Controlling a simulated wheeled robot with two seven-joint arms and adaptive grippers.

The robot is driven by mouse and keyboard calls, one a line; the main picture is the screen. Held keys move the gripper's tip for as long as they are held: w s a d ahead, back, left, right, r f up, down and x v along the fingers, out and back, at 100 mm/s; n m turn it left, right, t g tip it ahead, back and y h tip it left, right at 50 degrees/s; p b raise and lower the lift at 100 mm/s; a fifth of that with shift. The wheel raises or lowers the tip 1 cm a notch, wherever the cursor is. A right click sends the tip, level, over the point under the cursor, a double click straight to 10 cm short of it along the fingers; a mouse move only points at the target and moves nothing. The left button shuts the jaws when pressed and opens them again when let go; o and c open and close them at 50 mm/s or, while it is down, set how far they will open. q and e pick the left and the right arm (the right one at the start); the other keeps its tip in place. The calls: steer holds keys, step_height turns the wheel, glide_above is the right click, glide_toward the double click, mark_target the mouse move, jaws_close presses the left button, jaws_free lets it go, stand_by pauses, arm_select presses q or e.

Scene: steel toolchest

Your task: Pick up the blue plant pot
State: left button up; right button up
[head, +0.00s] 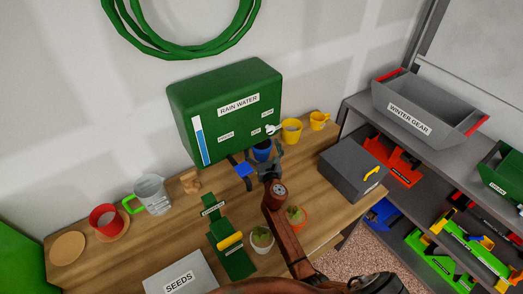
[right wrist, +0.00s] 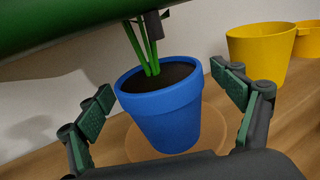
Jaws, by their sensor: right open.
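The blue plant pot (right wrist: 165,112) stands upright on a round wooden saucer (right wrist: 132,143) on the bench, with dark soil and green stems in it. In the head view the pot (head: 262,152) is below the front of the green rain water tank (head: 225,110). My right gripper (right wrist: 165,92) is open, with one finger on each side of the pot. Gaps show between the fingers and the pot. In the head view the right gripper (head: 262,165) partly hides the pot. My left gripper is not in view.
Yellow pots (head: 291,131) stand just right of the blue pot. The tank overhangs it closely. A grey box (head: 350,168) stands at the right. Potted seedlings (head: 262,240) and a green stand (head: 230,245) are in front.

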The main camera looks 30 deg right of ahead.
steer(key=c, duration=2)
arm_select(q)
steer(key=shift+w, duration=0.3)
arm_select(e)
steer(key=shift+w+r, duration=0.1)
steer(key=shift+r, duration=0.05)
steer(key=shift+c, duration=0.3)
